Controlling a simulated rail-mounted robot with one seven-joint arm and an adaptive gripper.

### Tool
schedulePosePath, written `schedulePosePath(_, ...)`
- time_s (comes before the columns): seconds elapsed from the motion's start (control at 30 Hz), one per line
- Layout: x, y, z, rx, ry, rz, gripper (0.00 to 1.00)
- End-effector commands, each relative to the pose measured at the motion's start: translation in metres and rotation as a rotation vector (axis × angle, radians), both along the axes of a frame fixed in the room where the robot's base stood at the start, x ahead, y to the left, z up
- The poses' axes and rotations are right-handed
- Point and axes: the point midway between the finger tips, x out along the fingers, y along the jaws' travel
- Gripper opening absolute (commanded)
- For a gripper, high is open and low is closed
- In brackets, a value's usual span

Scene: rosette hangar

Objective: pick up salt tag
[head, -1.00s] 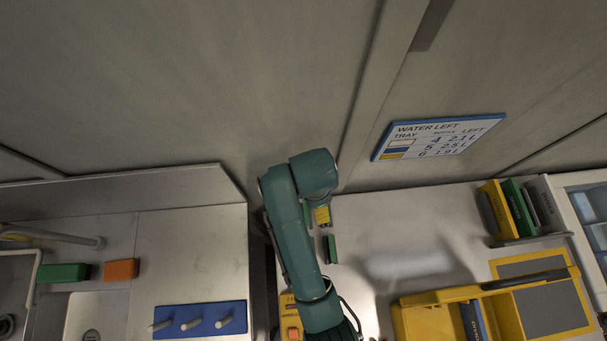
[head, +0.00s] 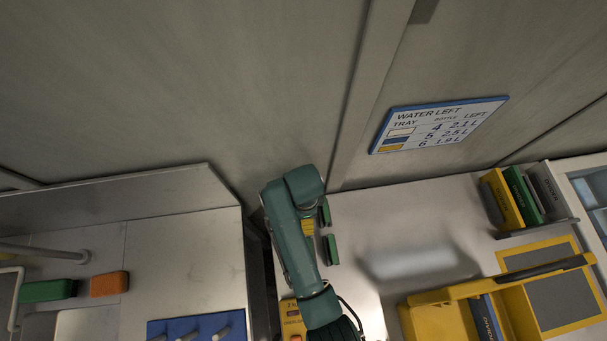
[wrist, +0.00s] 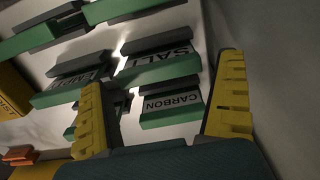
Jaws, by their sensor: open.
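The salt tag (wrist: 162,66) is a green block with a pale label reading SALT, upside down in the wrist view. It lies beyond my gripper (wrist: 164,72), roughly between the lines of its two yellow fingers. The fingers are wide apart, and no tag is seen held. The carbon tag (wrist: 172,106) lies nearer, between the fingers. In the head view my arm covers most of my gripper; a yellow finger part (head: 308,227) shows. Small green pieces (head: 332,250) lie beside it, their labels unreadable.
An EMPTY tag (wrist: 74,82) lies near the left finger, with another green tag (wrist: 38,38) beyond. A yellow labelled device (head: 291,310) stands beside my arm. A yellow box (head: 418,322) and upright books (head: 507,200) stand right. Bare bench lies between.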

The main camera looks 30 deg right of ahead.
Motion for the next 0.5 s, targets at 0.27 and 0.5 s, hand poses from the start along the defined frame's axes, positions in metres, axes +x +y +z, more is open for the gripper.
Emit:
schedulePosePath(0.27, 0.000, 0.003, -0.029, 0.000, -0.001, 0.000, 1.00)
schedulePosePath(0.5, 0.000, 0.003, -0.029, 0.000, 0.000, 0.000, 0.81)
